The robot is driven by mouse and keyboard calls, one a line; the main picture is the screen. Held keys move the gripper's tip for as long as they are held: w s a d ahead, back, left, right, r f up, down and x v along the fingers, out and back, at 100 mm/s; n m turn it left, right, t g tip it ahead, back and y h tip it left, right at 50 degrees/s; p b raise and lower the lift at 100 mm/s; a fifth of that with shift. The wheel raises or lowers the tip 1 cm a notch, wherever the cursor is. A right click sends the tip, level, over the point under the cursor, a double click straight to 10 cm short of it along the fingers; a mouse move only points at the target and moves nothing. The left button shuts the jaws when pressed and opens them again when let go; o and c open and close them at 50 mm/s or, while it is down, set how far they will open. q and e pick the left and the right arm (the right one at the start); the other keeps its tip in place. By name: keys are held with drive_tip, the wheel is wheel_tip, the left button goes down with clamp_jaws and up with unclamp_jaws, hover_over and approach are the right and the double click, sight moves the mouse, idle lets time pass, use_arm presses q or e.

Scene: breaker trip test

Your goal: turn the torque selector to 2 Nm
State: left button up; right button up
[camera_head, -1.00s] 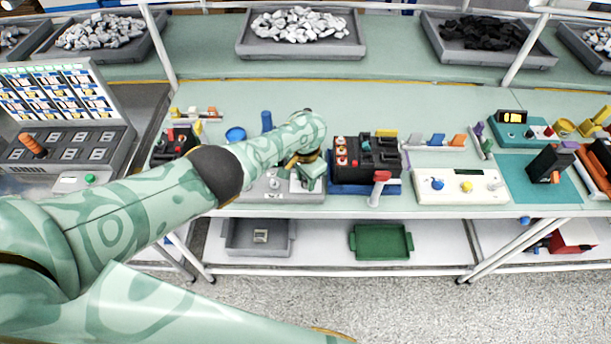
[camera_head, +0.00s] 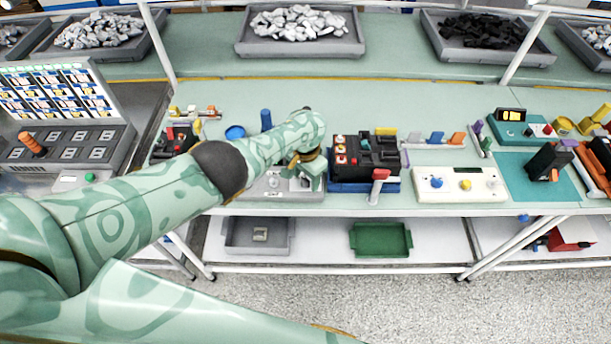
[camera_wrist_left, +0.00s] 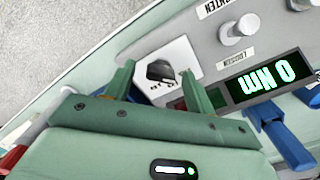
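The torque unit is a grey box (camera_head: 262,192) at the near edge of the bench. In the left wrist view, its torque selector, a dark knob (camera_wrist_left: 162,70), stands on a white scale plate (camera_wrist_left: 178,58). The lit display (camera_wrist_left: 268,76) appears upside down and reads 0 Nm. My left gripper (camera_head: 309,178) is over the right part of the box and hides the knob in the head view. In the left wrist view, the left gripper (camera_wrist_left: 158,72) is open, with one green finger on each side of the knob; contact is unclear. My right gripper is out of view.
Beside the knob are a grey push button (camera_wrist_left: 238,30) and blue parts (camera_wrist_left: 285,140). To the right stands a black unit on a blue base (camera_head: 365,160) with a red-topped lever (camera_head: 380,180), then a white panel (camera_head: 460,185). A blue cylinder (camera_head: 266,119) stands behind my arm.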

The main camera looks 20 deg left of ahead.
sight(306, 178)
use_arm(q)
drive_tip(key=shift+r, duration=0.1)
wheel_tip(306, 178, up, 16)
drive_tip(key=p, duration=1.2)
